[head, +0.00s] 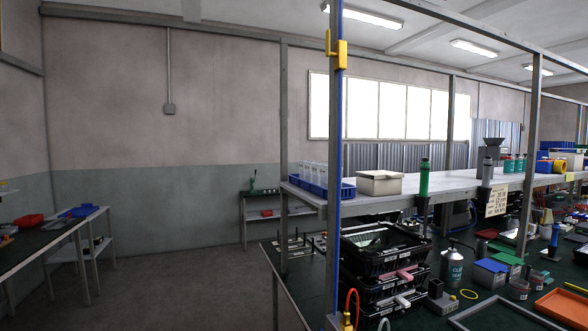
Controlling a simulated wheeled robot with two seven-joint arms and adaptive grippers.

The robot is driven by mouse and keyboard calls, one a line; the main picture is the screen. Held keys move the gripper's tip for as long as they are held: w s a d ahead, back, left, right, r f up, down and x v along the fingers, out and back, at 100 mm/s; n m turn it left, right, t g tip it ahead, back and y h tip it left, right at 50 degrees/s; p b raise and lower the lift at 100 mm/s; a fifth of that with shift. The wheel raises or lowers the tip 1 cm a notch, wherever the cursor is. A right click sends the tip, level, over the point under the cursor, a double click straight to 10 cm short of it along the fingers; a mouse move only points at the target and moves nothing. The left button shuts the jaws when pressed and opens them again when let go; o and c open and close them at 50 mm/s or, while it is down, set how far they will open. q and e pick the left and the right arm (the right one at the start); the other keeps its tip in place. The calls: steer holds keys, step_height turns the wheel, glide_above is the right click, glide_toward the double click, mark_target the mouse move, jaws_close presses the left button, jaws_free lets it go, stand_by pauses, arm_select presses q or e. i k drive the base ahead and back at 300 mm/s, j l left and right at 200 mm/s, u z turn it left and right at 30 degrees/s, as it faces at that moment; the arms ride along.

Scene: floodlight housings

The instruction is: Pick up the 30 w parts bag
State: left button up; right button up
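I cannot make out a 30 w parts bag in the head view. Black crates (372,291) are stacked on the green workbench at centre right, and small items lie in the top one, too small to name. Neither of my grippers is in view.
A shelf (450,182) on grey posts stands above the bench, with a blue tray (346,190) and a beige box (379,183) on it. An orange tray (563,305) lies at the lower right. A side table (40,240) stands at left. The floor (175,290) between is clear.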

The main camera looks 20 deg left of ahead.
mark_target(307, 164)
steer(key=i+j, duration=0.1)
steer(key=j, duration=0.35)
steer(key=i+j, duration=0.1)
steer(key=j, duration=0.35)
steer(key=i+j, duration=0.15)
steer(key=j, duration=0.25)
steer(key=i+j, duration=0.1)
steer(key=j, duration=0.35)
steer(key=i+j, duration=0.1)
steer(key=j, duration=0.35)
